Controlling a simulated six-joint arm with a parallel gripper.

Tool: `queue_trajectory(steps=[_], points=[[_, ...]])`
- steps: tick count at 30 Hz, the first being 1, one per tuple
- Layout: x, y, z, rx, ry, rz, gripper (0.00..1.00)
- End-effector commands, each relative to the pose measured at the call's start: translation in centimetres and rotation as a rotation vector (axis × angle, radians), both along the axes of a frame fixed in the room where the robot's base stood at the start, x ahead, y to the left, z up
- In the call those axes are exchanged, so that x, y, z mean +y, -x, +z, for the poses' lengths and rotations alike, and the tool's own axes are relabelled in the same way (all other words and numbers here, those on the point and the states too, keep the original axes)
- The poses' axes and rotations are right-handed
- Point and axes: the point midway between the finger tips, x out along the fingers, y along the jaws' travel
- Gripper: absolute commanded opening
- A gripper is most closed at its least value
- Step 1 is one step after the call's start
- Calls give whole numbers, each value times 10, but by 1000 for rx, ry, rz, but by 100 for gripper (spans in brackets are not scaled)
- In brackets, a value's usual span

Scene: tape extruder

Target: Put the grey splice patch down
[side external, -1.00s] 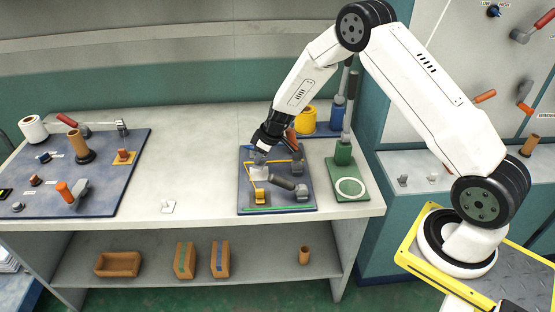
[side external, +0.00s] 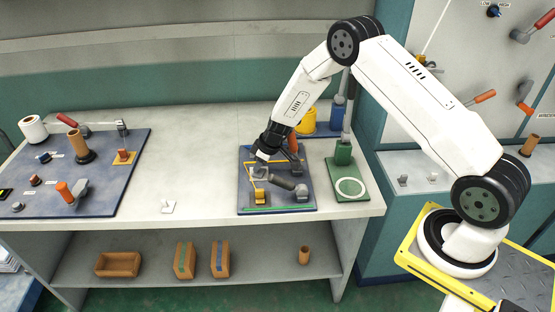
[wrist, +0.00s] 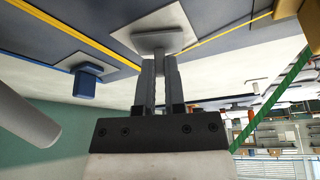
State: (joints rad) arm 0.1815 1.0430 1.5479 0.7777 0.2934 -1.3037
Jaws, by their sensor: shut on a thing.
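My gripper (side external: 259,166) is over the left side of the dark blue splicing board (side external: 246,207), pointing down. In the wrist view my gripper (wrist: 158,68) is shut on the grey splice patch (wrist: 177,22), a flat square plate with a narrow tab between the fingers. The patch appears close to the board surface, near the yellow lines; I cannot tell whether it touches. In the side view the patch is mostly hidden by the gripper and too small to make out clearly.
A dark grey roller-like lever (side external: 284,183) and an orange-yellow block (side external: 260,199) stand close beside the gripper. A green stand (side external: 343,153) is to the right. A small white piece (side external: 167,207) lies on the bench, with clear bench around it.

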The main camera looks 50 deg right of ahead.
Motion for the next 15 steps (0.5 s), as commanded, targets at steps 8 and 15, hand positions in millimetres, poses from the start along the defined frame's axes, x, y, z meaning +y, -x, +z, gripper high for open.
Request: queue_trajectory(steps=[8,15], points=[[0,0,-4,0,0,0,44],[0,0,-3,0,0,0,48]])
